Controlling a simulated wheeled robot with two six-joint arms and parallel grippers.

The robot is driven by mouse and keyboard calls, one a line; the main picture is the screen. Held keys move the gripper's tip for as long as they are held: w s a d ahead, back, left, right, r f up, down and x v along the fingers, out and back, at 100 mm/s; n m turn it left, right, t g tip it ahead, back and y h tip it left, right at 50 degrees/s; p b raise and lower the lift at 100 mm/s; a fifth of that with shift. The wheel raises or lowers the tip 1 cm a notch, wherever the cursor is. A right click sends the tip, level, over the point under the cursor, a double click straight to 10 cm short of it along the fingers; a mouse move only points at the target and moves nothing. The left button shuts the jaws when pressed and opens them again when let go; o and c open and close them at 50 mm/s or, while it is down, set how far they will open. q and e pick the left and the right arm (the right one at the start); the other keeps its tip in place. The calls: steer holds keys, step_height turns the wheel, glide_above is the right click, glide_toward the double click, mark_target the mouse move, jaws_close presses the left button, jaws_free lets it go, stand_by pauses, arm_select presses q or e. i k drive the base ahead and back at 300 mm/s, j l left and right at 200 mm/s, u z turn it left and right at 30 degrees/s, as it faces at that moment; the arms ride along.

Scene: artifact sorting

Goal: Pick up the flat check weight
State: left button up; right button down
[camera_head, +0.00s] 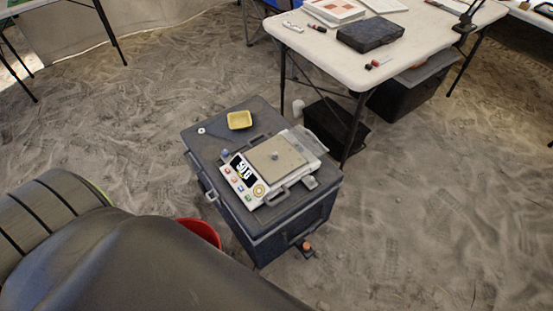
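A digital scale (243,187) with a lit display and a tan square pan (264,163) sits on a dark lidded case (223,123). A tiny greyish piece (275,156) shows on the pan. It may be a check weight, but it is too small to tell. A small pale disc (201,130) with a dark centre lies flat near the case's far left corner; I cannot tell whether it is the flat check weight. Neither of my grippers is in view.
A large dark rounded shape fills the lower left and partly covers a red bucket (201,231) beside the case. A white table (362,55) bearing a black case (370,33) stands behind at right. Sandy ground is open to the right and upper left.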

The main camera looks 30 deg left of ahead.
mark_target(275, 157)
steer(key=u, duration=1.35)
